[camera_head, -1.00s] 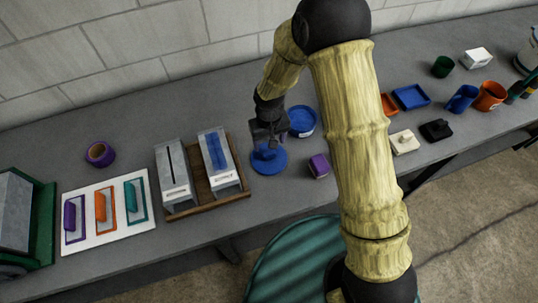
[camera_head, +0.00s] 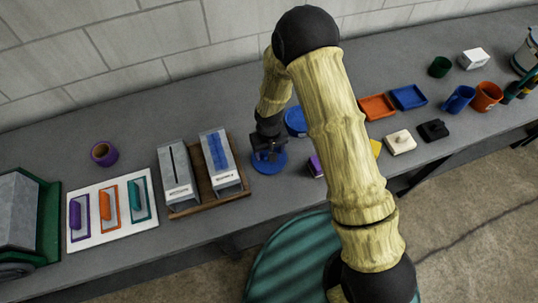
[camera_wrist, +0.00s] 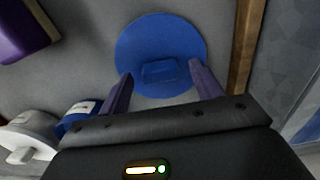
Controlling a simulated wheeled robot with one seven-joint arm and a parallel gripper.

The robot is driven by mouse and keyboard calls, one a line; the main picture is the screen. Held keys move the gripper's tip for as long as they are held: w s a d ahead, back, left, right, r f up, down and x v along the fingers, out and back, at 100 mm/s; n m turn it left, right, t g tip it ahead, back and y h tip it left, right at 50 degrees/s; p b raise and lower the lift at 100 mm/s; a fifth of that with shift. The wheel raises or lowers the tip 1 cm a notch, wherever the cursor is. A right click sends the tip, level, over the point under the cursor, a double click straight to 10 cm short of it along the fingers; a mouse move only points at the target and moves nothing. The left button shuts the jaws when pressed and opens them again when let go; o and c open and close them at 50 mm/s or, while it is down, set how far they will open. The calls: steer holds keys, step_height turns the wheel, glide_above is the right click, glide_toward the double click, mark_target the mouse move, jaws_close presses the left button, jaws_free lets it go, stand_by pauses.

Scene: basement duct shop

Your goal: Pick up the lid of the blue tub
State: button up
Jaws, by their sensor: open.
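The lid (camera_head: 274,168) is a flat round blue disc with a raised block handle, lying on the grey bench right of the wooden tray. It also shows in the wrist view (camera_wrist: 140,35). The blue tub (camera_head: 295,121) stands behind it, partly hidden by my arm; in the wrist view its side (camera_wrist: 72,122) shows at lower left. My gripper (camera_head: 268,153) is low over the lid, pointing down. In the wrist view my gripper (camera_wrist: 161,70) is open, with a finger on either side of the handle and visible gaps. Finger height against the handle is unclear.
The wooden tray (camera_head: 206,188) with two grey boxes stands close left of the lid. A purple block (camera_head: 316,166) lies to the right. A white lidded container (camera_wrist: 30,140) shows beside the tub in the wrist view. Orange (camera_head: 377,107) and blue trays (camera_head: 408,97) stand farther right.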

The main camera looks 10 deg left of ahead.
steer(key=shift+c, duration=0.3)
steer(key=c, duration=1)
steer(key=shift+r, duration=0.15)
step_height(320, 180, up, 10)
steer(key=b, duration=0.3)
